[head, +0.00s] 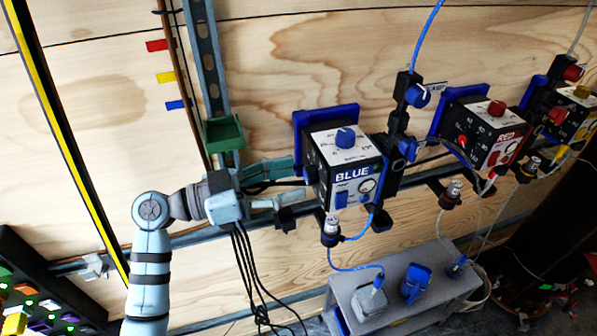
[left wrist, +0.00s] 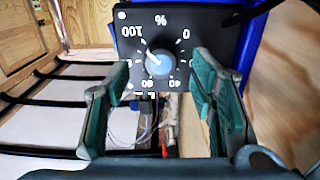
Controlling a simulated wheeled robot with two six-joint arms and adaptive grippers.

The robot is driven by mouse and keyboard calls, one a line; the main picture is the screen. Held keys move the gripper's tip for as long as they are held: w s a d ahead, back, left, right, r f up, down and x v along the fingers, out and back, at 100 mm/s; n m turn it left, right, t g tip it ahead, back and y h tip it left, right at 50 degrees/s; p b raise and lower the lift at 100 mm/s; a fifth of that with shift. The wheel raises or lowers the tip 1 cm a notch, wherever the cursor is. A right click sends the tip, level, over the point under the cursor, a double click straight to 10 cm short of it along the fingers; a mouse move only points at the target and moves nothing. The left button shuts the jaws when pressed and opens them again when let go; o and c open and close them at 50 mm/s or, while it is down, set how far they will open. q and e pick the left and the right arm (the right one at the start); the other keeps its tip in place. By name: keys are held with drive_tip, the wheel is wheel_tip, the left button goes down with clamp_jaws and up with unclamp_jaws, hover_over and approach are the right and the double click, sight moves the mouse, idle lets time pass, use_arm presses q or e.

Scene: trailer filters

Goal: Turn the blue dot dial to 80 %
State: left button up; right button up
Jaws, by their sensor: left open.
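The box marked BLUE (head: 352,178) hangs on the wall rail, with a blue knob (head: 345,137) on its top face. My left gripper (head: 290,182) is open at the box's left side, fingers pointing at it. In the left wrist view, a round dial with a blue face (left wrist: 161,62) sits on a black panel (left wrist: 205,22) with a percent scale, seen upside down. The dial lies between and beyond the open fingers (left wrist: 160,85), with no visible contact. Its pale mark points up-left, towards the 100 side; the exact reading is unclear. My right gripper is not in view.
A green tray (head: 223,133) is above my wrist. Cables hang below the boxes, near a grey bench (head: 425,285). Bare wood panel lies left of the rail.

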sight(310, 175)
use_arm(q)
drive_tip(key=shift+x, duration=1.25)
drive_tip(key=c, duration=1.1)
drive_tip(key=shift+c, duration=0.2)
drive_tip(key=shift+n+p, duration=0.3)
drive_tip(key=shift+n, duration=0.1)
drive_tip(key=n+p, duration=0.2)
drive_tip(key=n, duration=0.2)
drive_tip(key=shift+r+n, duration=0.1)
drive_tip(key=shift+n, duration=0.2)
drive_tip(key=n+p, duration=0.3)
drive_tip(key=n, duration=0.2)
